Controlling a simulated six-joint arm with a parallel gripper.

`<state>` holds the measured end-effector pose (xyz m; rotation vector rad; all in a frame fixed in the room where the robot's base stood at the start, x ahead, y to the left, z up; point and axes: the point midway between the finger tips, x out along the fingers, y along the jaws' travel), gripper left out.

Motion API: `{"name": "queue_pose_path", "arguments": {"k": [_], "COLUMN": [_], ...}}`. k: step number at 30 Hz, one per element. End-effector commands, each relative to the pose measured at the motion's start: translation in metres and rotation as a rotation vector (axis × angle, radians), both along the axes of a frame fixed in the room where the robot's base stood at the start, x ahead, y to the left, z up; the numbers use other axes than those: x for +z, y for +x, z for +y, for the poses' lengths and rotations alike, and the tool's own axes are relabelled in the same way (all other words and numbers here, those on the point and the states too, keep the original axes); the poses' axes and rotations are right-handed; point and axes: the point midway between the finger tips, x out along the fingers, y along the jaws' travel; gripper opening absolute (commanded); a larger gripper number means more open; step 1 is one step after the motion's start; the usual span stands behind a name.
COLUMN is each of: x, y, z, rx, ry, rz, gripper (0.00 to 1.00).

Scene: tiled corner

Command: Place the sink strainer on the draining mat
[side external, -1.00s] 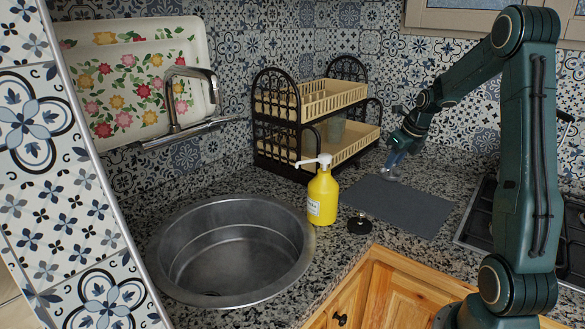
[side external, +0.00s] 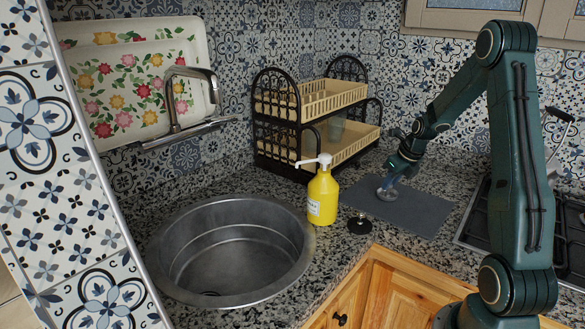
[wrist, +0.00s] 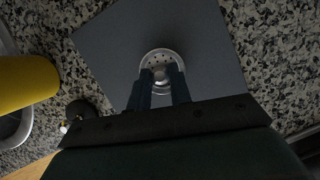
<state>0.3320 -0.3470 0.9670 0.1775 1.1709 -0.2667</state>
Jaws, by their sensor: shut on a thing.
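The sink strainer (wrist: 161,58) is a small round metal disc with holes and a centre knob. My gripper (wrist: 163,82) is shut on it in the wrist view. In the side view the strainer (side external: 387,194) is at or just above the dark grey draining mat (side external: 425,212), within its outline; I cannot tell whether it touches. The mat (wrist: 110,40) lies flat on the granite counter and extends around the strainer. My gripper (side external: 391,182) points down over the mat's left part in the side view.
A yellow soap bottle (side external: 323,197) stands between the round sink (side external: 235,290) and the mat. A small dark stopper (side external: 360,223) lies near the mat's front left edge. A dish rack (side external: 310,125) stands behind, a hob (side external: 480,222) at right.

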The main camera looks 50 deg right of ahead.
Motion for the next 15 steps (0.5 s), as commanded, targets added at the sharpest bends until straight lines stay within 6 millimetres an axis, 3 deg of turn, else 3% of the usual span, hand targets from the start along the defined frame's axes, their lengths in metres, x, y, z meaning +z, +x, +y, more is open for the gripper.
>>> {"name": "queue_pose_path", "arguments": {"k": [11, 12, 15], "x": [-0.0026, -0.0027, -0.0026], "y": [0.0001, 0.0001, 0.0], "z": [0.0, -0.0001, -0.0001], "rx": [0.0, 0.0, 0.0], "ry": [0.0, 0.0, 0.0], "rz": [0.0, 0.0, 0.0], "gripper": [0.0, 0.24, 0.42]}}
